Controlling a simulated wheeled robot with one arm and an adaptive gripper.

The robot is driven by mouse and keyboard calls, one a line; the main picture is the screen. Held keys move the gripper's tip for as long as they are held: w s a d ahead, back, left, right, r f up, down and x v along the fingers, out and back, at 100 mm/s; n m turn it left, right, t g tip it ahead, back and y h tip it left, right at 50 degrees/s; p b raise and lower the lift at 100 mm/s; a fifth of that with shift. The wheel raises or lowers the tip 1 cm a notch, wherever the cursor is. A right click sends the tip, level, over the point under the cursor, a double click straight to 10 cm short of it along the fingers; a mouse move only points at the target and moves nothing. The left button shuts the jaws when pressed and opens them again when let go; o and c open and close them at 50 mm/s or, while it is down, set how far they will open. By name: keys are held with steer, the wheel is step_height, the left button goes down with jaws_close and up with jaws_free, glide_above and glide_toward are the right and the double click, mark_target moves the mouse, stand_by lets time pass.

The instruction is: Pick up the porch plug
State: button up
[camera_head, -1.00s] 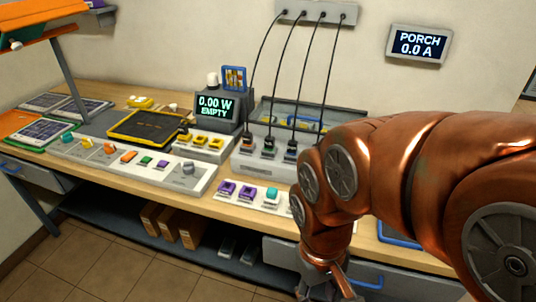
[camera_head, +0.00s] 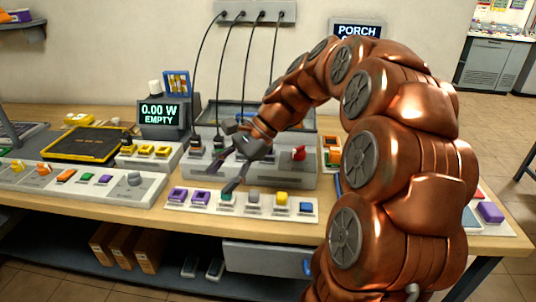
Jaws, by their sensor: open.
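Several black-corded plugs hang from a wall bracket (camera_head: 256,12) down to a grey box on the bench. A plug (camera_head: 195,146) at the box's left shows; the lower ends of the cords to the right are hidden by my gripper and arm. I cannot tell which one is the porch plug, as no label is readable. The PORCH display (camera_head: 357,31) is on the wall, its lower part hidden by my arm. My gripper (camera_head: 222,178) is open and empty, its fingers pointing down and left in front of the box, above the strip of coloured switches.
The switch strip (camera_head: 180,205) lies at the bench's front edge. A red knob (camera_head: 298,153) sits on the box's right. The 0.00 W EMPTY meter (camera_head: 160,115) and a black-yellow tray (camera_head: 85,144) stand to the left. The cords hang close behind my gripper.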

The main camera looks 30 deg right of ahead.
steer(key=w+d+m+t+b, duration=0.1)
steer(key=w+d+m+t, duration=0.1)
steer(key=d, duration=0.6)
steer(key=w+d+m+t+y+b, duration=0.1)
steer(key=w+d+m+t, duration=0.1)
steer(key=d+m, duration=0.3)
steer(key=w+d+f+m+t+b, duration=0.1)
steer(key=w+d+m+t, duration=0.2)
steer(key=d, duration=0.9)
steer(key=shift+w+d+m+b, duration=0.15)
steer(key=shift+w+m+b, duration=0.05)
steer(key=shift+m+b, duration=0.2)
steer(key=shift+x, duration=3.85)
steer(key=shift+s+r, duration=0.1)
steer(key=shift+s, duration=0.05)
jaws_close()
